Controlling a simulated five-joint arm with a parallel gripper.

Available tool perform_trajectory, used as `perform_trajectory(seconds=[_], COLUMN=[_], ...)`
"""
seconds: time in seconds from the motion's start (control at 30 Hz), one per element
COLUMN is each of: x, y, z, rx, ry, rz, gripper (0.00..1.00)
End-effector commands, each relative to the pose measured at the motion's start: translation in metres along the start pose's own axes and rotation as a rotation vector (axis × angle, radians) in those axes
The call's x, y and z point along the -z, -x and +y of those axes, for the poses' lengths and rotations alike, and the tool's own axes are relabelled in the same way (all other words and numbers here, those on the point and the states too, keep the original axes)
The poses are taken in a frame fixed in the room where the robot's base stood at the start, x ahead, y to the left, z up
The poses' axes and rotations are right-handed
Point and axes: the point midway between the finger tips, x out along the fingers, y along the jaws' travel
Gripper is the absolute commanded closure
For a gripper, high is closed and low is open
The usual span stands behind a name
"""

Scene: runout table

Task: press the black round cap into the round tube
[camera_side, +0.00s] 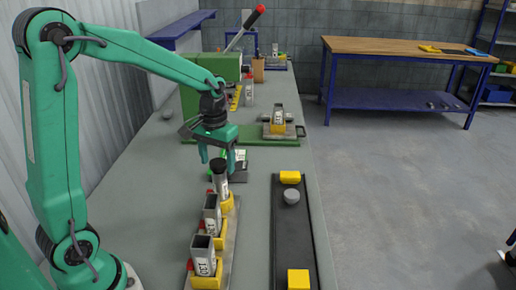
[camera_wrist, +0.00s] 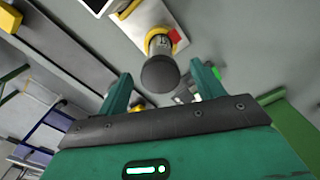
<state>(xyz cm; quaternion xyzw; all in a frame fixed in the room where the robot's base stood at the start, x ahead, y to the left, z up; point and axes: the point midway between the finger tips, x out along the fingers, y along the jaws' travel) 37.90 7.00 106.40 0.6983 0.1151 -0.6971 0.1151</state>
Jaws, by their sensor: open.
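The black round cap (camera_side: 219,164) sits on top of the round tube (camera_side: 221,184), which stands upright in a yellow holder at the far end of a row. In the wrist view the cap (camera_wrist: 160,74) shows as a dark disc, with part of the tube (camera_wrist: 160,43) behind it. How deep the cap sits in the tube cannot be told. My gripper (camera_side: 217,158) is open and empty, pointing down just above and around the cap's level. In the wrist view its fingers (camera_wrist: 161,76) appear on either side of the cap, apart from it.
Two square-mouthed tubes (camera_side: 212,210) (camera_side: 203,252) stand in yellow holders nearer the camera. To the right is a dark strip (camera_side: 293,240) with yellow blocks and a grey round piece (camera_side: 291,196). A green press (camera_side: 212,82) stands farther back.

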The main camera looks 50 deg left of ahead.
Motion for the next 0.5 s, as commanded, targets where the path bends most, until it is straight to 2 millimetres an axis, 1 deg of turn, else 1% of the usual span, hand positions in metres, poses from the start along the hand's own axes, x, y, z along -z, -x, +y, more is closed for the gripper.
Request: perform_trajectory(seconds=[0.17, 0.5], x=[0.001, 0.001], y=[0.012, 0.055], z=[0.000, 0.000], rx=[0.000, -0.001], ry=[0.000, 0.000], rz=[0.003, 0.004], gripper=[0.33, 0.33])
